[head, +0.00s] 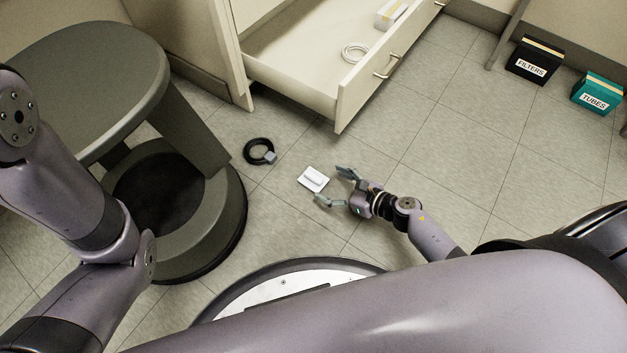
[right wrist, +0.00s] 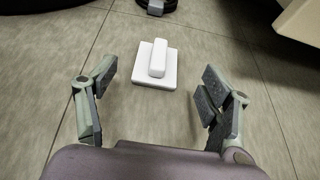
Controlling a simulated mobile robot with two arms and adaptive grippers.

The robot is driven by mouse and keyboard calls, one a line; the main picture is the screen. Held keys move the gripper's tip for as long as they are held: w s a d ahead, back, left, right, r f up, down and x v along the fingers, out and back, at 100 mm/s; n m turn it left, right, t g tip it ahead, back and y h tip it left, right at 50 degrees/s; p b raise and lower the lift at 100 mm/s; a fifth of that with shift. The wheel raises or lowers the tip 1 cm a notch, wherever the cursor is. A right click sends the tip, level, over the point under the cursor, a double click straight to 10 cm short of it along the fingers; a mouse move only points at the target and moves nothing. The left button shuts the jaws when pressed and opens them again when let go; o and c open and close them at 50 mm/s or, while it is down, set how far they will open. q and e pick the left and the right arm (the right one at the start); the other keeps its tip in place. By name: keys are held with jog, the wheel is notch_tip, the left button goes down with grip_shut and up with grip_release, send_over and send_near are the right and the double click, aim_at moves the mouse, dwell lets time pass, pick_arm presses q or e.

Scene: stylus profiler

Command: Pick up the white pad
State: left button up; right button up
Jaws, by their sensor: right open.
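The white pad (head: 311,182) lies flat on the tiled floor, a square plate with a raised bar on top. It also shows in the right wrist view (right wrist: 146,73), ahead of my fingers and not between them. My right gripper (head: 333,186) is open and empty, low near the floor, with its fingertips just short of the pad. Its two spread fingers show in the right wrist view (right wrist: 155,82). My left arm comes in from the left, but its gripper is outside the head view.
A black coil (head: 260,151) lies on the floor beyond the pad. A grey stool (head: 85,85) stands left. An open drawer (head: 340,97) juts out above the floor at the back. Boxes marked FILTERS (head: 535,61) and TUBES (head: 597,93) stand at right. Floor right of the gripper is clear.

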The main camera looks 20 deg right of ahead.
aim_at(320, 180)
jog(key=b+x, duration=0.1)
jog(key=x, duration=0.1)
jog(key=b+x, duration=0.1)
jog(key=x, duration=0.1)
jog(key=shift+s+f, duration=0.1)
jog(key=shift+f, duration=0.2)
jog(key=shift+w+a, duration=0.2)
jog(key=shift+w, duration=0.05)
jog(key=c, duration=1.6)
